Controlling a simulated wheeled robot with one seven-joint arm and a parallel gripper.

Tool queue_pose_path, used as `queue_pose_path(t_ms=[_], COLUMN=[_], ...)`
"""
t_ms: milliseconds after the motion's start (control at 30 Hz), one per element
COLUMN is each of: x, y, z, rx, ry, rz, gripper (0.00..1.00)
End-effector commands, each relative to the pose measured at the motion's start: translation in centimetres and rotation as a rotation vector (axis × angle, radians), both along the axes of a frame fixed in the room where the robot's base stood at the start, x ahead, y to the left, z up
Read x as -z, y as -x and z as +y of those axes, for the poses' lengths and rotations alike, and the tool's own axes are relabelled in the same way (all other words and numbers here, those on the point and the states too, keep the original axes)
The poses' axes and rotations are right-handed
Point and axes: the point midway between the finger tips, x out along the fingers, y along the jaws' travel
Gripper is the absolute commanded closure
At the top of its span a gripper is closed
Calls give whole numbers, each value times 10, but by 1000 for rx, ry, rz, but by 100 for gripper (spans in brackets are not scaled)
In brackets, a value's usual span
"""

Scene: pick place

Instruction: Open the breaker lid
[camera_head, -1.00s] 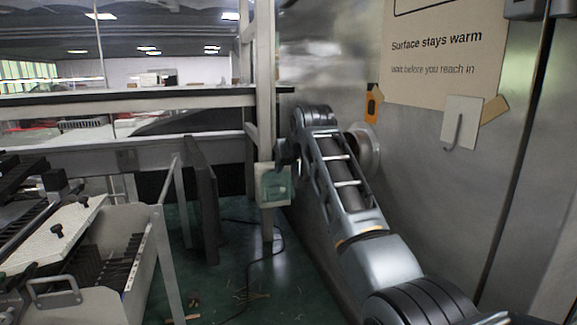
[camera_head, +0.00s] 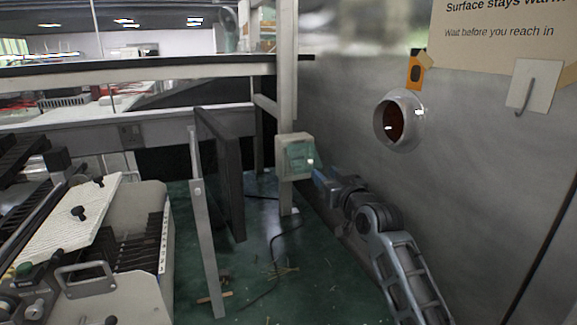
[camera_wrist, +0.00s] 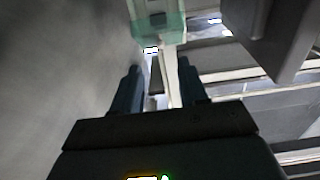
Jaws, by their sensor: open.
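The breaker box (camera_head: 294,157) is a small pale box with a translucent green lid (camera_head: 300,156), fixed to a light upright post. The lid looks shut. My gripper (camera_head: 317,177) is just below and to the right of the box in the head view; its fingers are small there. In the wrist view my gripper (camera_wrist: 158,80) has two dark fingers spread apart with nothing between them. The green lid (camera_wrist: 158,27) shows beyond the fingertips, at the top of that view. I cannot tell whether the fingers touch the box.
A metal wall (camera_head: 460,180) with a round port (camera_head: 399,121) stands on the right. A dark panel (camera_head: 222,172) stands left of the post. A bin with a handle (camera_head: 140,230) is at the lower left. A cable (camera_head: 275,250) lies on the green floor.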

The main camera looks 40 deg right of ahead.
Motion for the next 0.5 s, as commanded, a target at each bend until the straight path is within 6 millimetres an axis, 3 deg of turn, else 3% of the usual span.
queue_pose_path(t_ms=[500], x=[-1], y=[-61], z=[-18], rx=[0], ry=[0], rz=[-1], gripper=[57])
